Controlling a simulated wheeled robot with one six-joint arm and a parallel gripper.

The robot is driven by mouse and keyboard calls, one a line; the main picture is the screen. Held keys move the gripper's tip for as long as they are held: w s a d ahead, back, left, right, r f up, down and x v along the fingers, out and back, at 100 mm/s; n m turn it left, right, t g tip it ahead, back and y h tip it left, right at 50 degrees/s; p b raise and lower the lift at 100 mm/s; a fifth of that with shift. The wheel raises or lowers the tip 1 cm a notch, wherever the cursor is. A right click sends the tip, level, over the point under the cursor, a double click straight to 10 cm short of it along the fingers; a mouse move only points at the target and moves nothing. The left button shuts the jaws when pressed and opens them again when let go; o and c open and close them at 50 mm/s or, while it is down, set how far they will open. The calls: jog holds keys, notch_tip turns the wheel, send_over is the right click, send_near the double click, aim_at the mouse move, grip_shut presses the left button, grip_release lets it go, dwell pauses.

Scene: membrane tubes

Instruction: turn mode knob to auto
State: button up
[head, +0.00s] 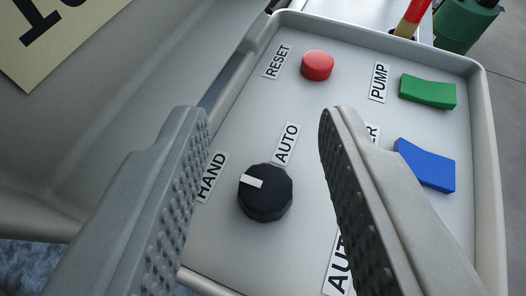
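The black mode knob (265,198) sits on the grey control panel (305,112), with its white pointer mark toward the upper left, nearer the HAND label (212,176) than the AUTO label (286,144). The AUTO label is above and slightly right of the knob. My gripper (262,112) is open and empty. In the picture one finger is left of the knob and the other right of it. I cannot tell how far above the knob the fingers are. The right finger partly hides a label beside the blue switch.
The panel has a raised rim (487,150). A red and yellow post (413,20) and a green object (462,24) stand behind.

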aim_at(281, 227)
notch_tip(281, 227, up, 5)
jog(key=shift+f, duration=0.2)
jog(key=shift+d, duration=0.1)
dwell(0.4)
jog(key=s+d+f+n+y, duration=0.15)
jog(key=s+d, duration=0.35)
jog(key=d, duration=0.5)
jog(key=s+d+f, duration=0.2)
jog(key=s+d, duration=0.2)
jog(key=d, duration=0.6)
jog(key=s+d+f+n+y, duration=0.15)
jog(key=s+d, duration=0.35)
jog(key=d, duration=0.5)
jog(key=s+d+f+m+t+h, duration=0.1)
jog(key=s+d+f+t, duration=0.1)
jog(key=s+d+f, duration=0.6)
jog(key=s+d+f+m+t+h, duration=0.1)
jog(key=s+d+f+t, duration=0.1)
jog(key=s+d+f, duration=0.7)
jog(key=s+f, duration=0.6)
jog(key=s, duration=0.1)
jog(key=shift+d+f+m+h, duration=0.25)
jog(key=shift+f+m+h, duration=0.15)
